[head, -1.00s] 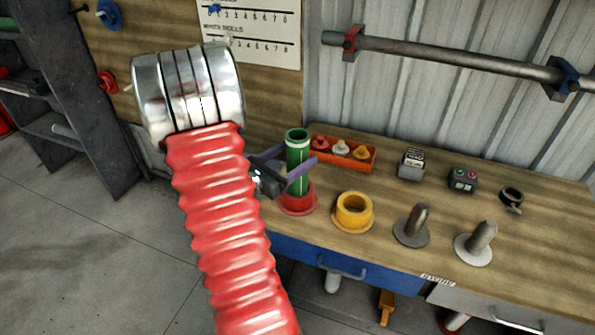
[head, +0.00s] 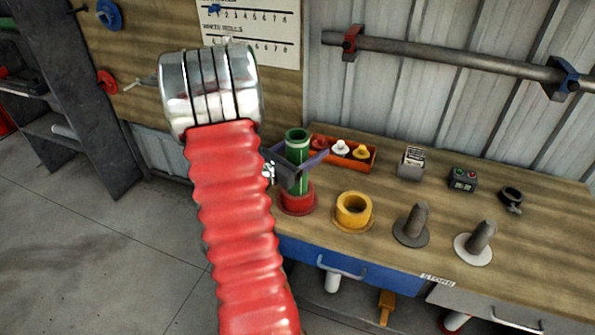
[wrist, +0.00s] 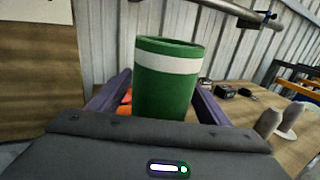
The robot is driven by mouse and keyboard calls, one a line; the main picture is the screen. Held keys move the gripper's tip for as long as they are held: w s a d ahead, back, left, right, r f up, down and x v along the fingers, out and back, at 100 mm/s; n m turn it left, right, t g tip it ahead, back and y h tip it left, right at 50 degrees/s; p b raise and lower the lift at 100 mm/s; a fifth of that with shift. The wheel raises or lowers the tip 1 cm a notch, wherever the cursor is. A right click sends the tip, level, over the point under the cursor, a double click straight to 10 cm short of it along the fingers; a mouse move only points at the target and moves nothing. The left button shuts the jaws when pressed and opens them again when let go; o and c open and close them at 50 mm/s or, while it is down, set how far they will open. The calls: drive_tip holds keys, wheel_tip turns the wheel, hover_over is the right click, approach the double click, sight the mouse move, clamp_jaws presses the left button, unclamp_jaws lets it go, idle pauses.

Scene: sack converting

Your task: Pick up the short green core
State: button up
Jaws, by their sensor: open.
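The short green core (head: 297,150) is an upright green tube with a white band near its top. It rises out of a red flanged holder (head: 298,201) on the bench. My gripper (head: 302,163) is open, with its two purple fingers on either side of the green core. In the wrist view the green core (wrist: 167,85) stands between the fingers, and its lower part is hidden behind the gripper body. I cannot tell whether either finger touches it.
A yellow ring holder (head: 353,212) stands right of the red one. Two grey pegs (head: 411,228) (head: 481,240) stand further right. A pipe (head: 450,60) runs along the wall.

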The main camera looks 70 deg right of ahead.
drive_tip(key=shift+c, duration=0.3)
clamp_jaws()
idle(0.5)
drive_tip(key=shift+r, duration=0.15)
wheel_tip(320, 180, up, 10)
idle(0.7)
idle(0.4)
